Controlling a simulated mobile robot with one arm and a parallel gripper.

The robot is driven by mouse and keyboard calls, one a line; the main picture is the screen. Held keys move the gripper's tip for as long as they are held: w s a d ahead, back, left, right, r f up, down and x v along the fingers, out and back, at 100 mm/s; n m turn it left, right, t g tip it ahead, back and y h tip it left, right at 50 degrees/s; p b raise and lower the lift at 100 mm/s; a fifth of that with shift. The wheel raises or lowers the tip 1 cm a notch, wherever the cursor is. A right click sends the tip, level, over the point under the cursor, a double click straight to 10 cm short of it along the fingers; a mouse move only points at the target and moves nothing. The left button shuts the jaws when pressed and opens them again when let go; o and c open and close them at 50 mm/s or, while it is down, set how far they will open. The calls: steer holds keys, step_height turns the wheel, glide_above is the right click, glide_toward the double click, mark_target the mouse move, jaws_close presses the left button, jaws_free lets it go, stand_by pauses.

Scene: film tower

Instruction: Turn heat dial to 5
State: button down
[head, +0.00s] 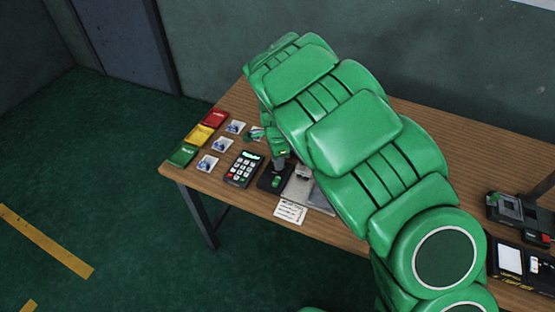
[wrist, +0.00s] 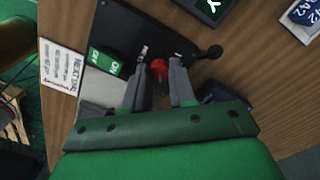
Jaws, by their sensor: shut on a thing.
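In the wrist view a dark device (wrist: 125,30) lies on the wooden table, with a green ON/OFF switch (wrist: 107,62) and a black lever with a round end (wrist: 210,53). My gripper (wrist: 161,72) has its grey fingers on either side of a small red knob (wrist: 159,69), apparently the heat dial, and is shut on it. Small white marks show near the fingertips, but I cannot read a dial number. In the head view the dark device (head: 268,183) is near the table's front edge, and my green arm hides part of this area.
A keypad (head: 243,169) stands left of the device. Red (head: 215,119), yellow (head: 199,135) and green (head: 183,155) boxes and several small cards lie farther left. A white note (head: 291,211) lies at the front edge. Dark equipment (head: 510,209) is at right.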

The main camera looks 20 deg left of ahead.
steer(key=c, duration=0.9)
jaws_free()
steer(key=shift+r, duration=0.15)
steer(key=shift+r, duration=3.75)
